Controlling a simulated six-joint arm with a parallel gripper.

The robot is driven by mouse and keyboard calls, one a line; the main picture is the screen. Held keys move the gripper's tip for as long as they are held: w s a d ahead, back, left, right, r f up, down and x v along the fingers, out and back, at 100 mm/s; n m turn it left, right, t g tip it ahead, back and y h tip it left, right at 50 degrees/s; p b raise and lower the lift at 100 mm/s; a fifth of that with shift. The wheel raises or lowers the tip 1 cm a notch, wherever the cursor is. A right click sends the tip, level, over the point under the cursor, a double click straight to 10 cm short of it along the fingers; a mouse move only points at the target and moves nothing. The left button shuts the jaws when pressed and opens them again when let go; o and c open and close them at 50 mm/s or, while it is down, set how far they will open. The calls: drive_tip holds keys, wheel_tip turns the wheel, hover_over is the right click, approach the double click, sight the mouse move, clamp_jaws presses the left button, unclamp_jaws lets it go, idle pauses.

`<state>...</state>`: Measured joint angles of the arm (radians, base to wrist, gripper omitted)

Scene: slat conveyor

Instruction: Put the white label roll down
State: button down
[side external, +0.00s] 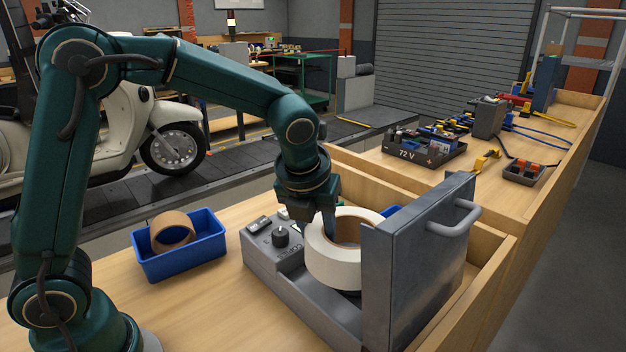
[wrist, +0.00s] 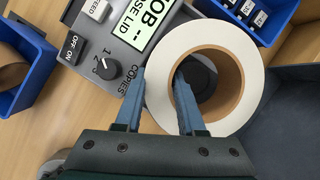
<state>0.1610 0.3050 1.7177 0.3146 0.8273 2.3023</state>
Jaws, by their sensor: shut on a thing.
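The white label roll (side external: 335,262) has a brown cardboard core and is in or just above the bay of the grey label printer (side external: 290,288). It also shows in the wrist view (wrist: 243,48). My gripper (side external: 322,222) is shut on the roll's wall, with one finger (wrist: 183,95) inside the core and the other outside. A dark round hub (wrist: 203,80) shows through the core. I cannot tell whether the roll touches the bay floor. The printer's lid (side external: 415,262) stands open on the right. Its panel has a knob (side external: 281,236) and a lit display (wrist: 145,18).
A blue bin (side external: 185,262) with a brown tape roll (side external: 172,230) stands left of the printer. Another blue bin (wrist: 270,32) with small labelled parts sits behind it. A wooden ledge (side external: 485,285) runs along the right. The bench between the left bin and printer is clear.

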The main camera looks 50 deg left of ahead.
drive_tip(key=shift+w+d+f, duration=0.3)
drive_tip(key=shift+d+f, duration=0.15)
drive_tip(key=shift+d, duration=0.25)
drive_tip(key=shift+f, duration=2)
drive_tip(key=shift+f, duration=0.1)
drive_tip(key=c, duration=0.5)
unclamp_jaws()
